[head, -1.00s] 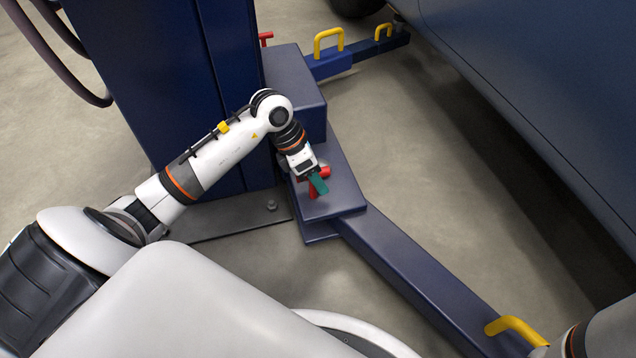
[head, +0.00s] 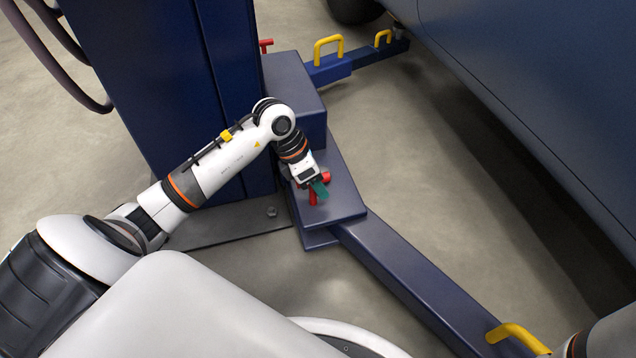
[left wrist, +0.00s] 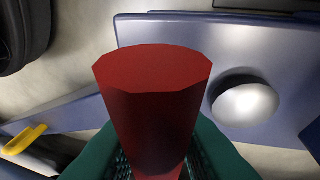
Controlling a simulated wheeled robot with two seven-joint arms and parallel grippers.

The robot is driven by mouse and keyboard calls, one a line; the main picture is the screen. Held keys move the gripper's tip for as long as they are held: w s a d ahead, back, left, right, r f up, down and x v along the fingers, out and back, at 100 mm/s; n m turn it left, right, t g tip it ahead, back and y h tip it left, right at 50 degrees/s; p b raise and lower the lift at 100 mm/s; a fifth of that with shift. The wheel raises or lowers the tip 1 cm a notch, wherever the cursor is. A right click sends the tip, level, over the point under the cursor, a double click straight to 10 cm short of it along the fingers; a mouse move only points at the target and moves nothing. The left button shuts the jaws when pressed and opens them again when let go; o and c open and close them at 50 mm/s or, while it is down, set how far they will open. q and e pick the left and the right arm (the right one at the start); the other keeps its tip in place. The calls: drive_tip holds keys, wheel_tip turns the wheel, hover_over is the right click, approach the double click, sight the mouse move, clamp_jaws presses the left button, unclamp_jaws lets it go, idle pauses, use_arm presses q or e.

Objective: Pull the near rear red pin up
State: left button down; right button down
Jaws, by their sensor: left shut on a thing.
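The near rear red pin (head: 313,196) stands at the near end of the blue arm bracket, with its red crossbar partly behind my fingers. My left gripper (head: 320,187) has teal fingers and is shut on this pin. In the left wrist view, the pin's faceted red end (left wrist: 155,70) fills the middle, between the teal fingers (left wrist: 155,160). The pin's lower end is hidden. Another red pin (head: 266,43) stands farther off, beside the column. My right gripper is out of view.
A tall blue column (head: 165,80) stands left of the bracket. A blue lift arm (head: 420,282) runs to the lower right, with a yellow handle (head: 515,336). Another yellow handle (head: 328,44) is at the back. A blue vehicle body (head: 540,100) overhangs the right; bare floor (head: 420,160) lies between.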

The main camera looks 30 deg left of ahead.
use_arm(q)
wheel_tip(320, 180, up, 4)
drive_tip(key=p, duration=0.3)
drive_tip(key=shift+f, duration=0.15)
drive_tip(key=c, duration=1.3)
unclamp_jaws()
drive_tip(key=shift+o, duration=0.2)
drive_tip(key=shift+s, duration=0.1)
